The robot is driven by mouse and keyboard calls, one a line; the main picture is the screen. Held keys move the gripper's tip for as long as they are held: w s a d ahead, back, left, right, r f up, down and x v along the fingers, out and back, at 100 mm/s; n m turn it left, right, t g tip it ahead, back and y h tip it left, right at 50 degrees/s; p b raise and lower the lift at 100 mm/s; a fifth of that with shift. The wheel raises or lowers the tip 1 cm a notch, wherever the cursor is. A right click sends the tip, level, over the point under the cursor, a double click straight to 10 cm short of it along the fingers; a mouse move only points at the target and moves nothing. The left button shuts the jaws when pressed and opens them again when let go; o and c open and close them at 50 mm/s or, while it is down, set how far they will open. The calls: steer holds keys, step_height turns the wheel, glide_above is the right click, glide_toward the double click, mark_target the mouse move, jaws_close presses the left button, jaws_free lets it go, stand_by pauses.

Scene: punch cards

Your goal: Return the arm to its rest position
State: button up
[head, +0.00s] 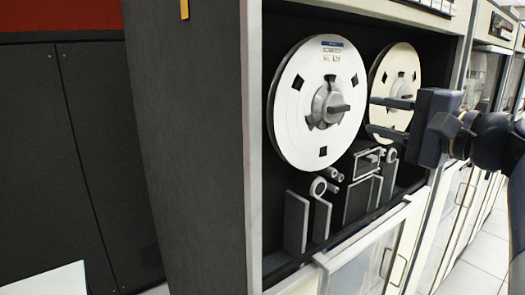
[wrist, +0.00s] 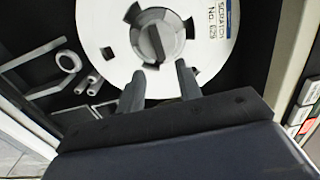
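My gripper (head: 372,116) reaches in from the right in the head view, in front of the tape drive cabinet. Its two dark fingers are spread apart with nothing between them. In the wrist view my gripper (wrist: 158,76) points at a white tape reel with a grey hub (wrist: 158,36). The fingertips overlap the reel's near edge in that picture; the exact gap is hard to tell. This labelled reel (head: 294,110) is mounted at the left in the drive. A second white reel (head: 401,68) is at its right, partly hidden behind my fingers.
Tape guides and rollers (head: 358,172) sit below the reels. A glass-fronted door panel (head: 365,258) stands lowered below the opening. The cabinet's dark side wall (head: 190,150) is at the left. More cabinets line the right, with pale floor tiles (head: 480,258) in front.

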mark_target(347, 107)
steer(key=v, duration=0.5)
steer(key=p+x, duration=0.2)
steer(key=x, duration=0.9)
steer(key=shift+a+r, duration=0.1)
steer(key=shift+a, duration=0.1)
steer(key=shift+d+n+b, duration=0.15)
steer(key=shift+n+b, duration=0.2)
steer(key=shift+n, duration=0.15)
steer(key=n, duration=0.2)
steer(key=shift+r+n+b, duration=0.1)
steer(key=shift+n+b, duration=0.2)
steer(key=shift+n, duration=0.1)
steer(key=shift+s+r+n, duration=0.1)
steer(key=shift+n, duration=0.8)
steer(key=shift+s+r+n, duration=0.1)
steer(key=shift+r+n, duration=0.05)
steer(key=shift+n, duration=0.75)
steer(key=shift+r, duration=0.15)
